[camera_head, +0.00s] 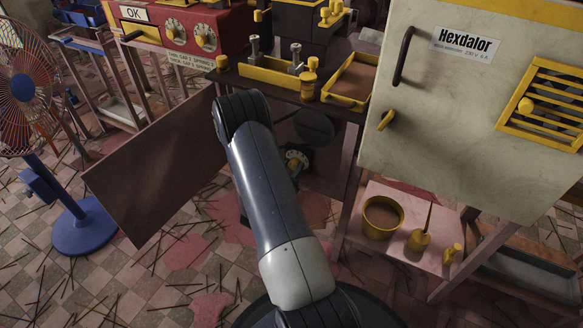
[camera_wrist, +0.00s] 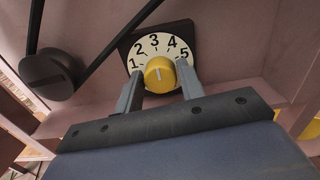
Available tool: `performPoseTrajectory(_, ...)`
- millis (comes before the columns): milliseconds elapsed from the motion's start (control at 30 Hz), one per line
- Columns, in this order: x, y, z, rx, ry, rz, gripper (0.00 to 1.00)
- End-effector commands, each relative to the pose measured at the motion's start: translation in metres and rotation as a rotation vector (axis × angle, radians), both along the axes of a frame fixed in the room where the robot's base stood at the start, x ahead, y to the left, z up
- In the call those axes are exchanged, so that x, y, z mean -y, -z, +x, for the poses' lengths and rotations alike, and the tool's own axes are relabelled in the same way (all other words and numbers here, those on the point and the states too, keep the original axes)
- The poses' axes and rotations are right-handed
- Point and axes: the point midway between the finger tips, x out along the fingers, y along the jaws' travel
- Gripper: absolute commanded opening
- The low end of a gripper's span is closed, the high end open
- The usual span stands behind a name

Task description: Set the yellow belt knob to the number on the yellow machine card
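The yellow belt knob (camera_wrist: 159,74) sits on a pale round dial (camera_wrist: 154,42) numbered 1 to 5, on a dark square plate. A light mark on the knob points up, roughly toward 3; the exact setting is hard to tell. My gripper (camera_wrist: 160,70) has one finger on each side of the knob. The fingers look slightly apart from it, with a small gap at the left. In the head view the dial and knob (camera_head: 297,160) show small under the bench, beside my arm; my gripper is hidden there. No yellow machine card can be made out in either view.
A dark pulley (camera_wrist: 48,75) and belt lie left of the dial. A brown panel (camera_head: 155,180) hangs at the bench's left. A blue fan (camera_head: 80,230) stands at far left. A cream Hexdalor cabinet (camera_head: 440,120) and a low shelf (camera_head: 385,205) with pots are at right.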

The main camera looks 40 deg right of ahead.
Motion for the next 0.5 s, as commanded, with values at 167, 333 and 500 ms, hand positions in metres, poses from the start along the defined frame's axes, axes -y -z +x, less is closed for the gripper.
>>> performPoseTrajectory(167, 0.0002, -0.0001, 0.0001, 0.000, 0.000, -0.001, 0.52)
performPoseTrajectory(333, 0.0003, -0.0002, 0.0001, 0.000, 0.001, -0.001, 0.53)
performPoseTrajectory(500, -0.0054, -0.0006, -0.0014, -0.001, -0.001, -0.001, 0.53)
